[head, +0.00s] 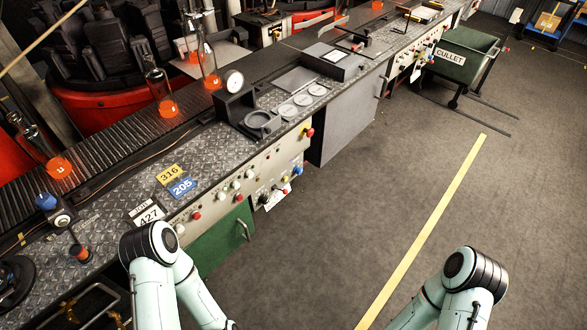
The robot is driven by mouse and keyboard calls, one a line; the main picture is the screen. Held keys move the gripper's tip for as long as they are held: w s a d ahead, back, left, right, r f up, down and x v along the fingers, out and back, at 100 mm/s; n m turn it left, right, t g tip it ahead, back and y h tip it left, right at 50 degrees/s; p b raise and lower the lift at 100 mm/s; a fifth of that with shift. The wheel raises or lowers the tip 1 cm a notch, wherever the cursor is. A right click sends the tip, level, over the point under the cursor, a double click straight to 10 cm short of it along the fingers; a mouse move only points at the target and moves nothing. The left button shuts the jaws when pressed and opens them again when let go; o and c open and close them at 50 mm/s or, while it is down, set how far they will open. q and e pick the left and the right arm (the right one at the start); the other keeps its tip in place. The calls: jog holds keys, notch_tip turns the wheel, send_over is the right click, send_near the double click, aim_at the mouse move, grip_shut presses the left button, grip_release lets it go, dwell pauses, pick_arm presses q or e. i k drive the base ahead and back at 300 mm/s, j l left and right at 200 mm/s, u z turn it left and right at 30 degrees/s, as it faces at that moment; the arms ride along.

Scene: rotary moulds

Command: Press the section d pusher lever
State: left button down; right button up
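No label for section d is readable in the head view, so I cannot tell which part is its pusher lever. A front control panel (232,190) with red, white and green buttons runs along the near side of the machine bench. A red knob (309,132) and a blue knob (298,170) stick out at its right end. At the left, a short red-tipped handle (79,252) and a blue knob (46,201) stand on the deck. A second button panel (414,58) is farther along. Both my arms show at the bottom, but neither gripper is in view.
Glowing orange-bottomed glass bottles (168,107) stand along the conveyor (110,135). A round gauge (234,80) stands on the deck (215,150). A green cullet cart (462,58) stands at the upper right. The grey floor (350,220) with a yellow line (430,220) is clear.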

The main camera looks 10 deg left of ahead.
aim_at(285, 192)
jog(key=i+l, duration=0.4)
jog(key=i, duration=0.15)
jog(key=i+l+u, duration=0.15)
jog(key=i+l, duration=0.25)
jog(key=i, duration=0.2)
